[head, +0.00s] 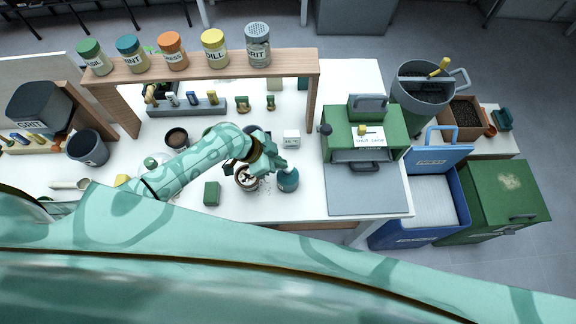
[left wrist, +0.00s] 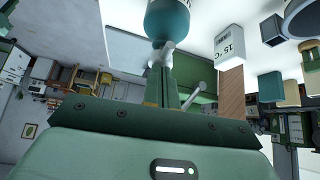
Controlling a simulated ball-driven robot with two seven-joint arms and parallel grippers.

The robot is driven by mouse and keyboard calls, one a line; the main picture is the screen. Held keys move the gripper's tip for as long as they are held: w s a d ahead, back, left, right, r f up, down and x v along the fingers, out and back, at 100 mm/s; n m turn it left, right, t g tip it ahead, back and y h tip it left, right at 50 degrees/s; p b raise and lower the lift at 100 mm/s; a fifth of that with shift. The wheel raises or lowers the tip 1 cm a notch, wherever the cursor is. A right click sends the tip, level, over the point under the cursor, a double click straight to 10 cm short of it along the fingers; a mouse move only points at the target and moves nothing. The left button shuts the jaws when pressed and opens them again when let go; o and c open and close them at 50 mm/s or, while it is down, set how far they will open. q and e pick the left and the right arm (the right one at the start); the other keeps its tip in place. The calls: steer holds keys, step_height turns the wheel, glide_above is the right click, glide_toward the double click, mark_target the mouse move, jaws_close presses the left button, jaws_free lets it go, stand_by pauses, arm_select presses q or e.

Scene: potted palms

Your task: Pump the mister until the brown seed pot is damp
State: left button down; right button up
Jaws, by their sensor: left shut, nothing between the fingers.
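The mister (head: 288,181), a teal bottle with a pale top, stands on the white bench near its front edge. It also shows upside down at the top of the left wrist view (left wrist: 168,18), with its pale nozzle (left wrist: 166,52) close to my fingers. My left gripper (head: 281,167) is shut and empty, right beside the mister's top; whether it touches cannot be told. A brown-rimmed pot (head: 246,184) with a pale mark inside sits just left of the mister, partly hidden by my gripper; it looks like the seed pot. Its dampness cannot be told. My right gripper is not in view.
A green box (head: 212,193) and a dark-filled cup (head: 176,137) stand to the left. A white labelled block (head: 291,138) is behind the mister. A green press-like machine (head: 364,135) with a grey plate (head: 368,202) is to the right. A wooden shelf (head: 205,75) carries several jars.

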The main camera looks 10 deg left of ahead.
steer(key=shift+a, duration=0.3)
arm_select(q)
steer(key=shift+f, duration=0.1)
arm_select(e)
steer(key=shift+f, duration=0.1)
arm_select(q)
steer(key=shift+f+b, duration=0.75)
steer(key=shift+b, duration=0.05)
steer(key=shift+r, duration=0.15)
steer(key=shift+s+a+r+p, duration=0.2)
steer(key=shift+s+a+p, duration=0.05)
steer(key=shift+a+p, duration=0.25)
steer(key=shift+s+a+r+p, duration=0.15)
steer(key=shift+s+a+p, duration=0.1)
steer(key=shift+a, duration=0.25)
steer(key=shift+s+a+r+p, duration=0.1)
steer(key=shift+s+a+r, duration=0.1)
steer(key=shift+a, duration=0.25)
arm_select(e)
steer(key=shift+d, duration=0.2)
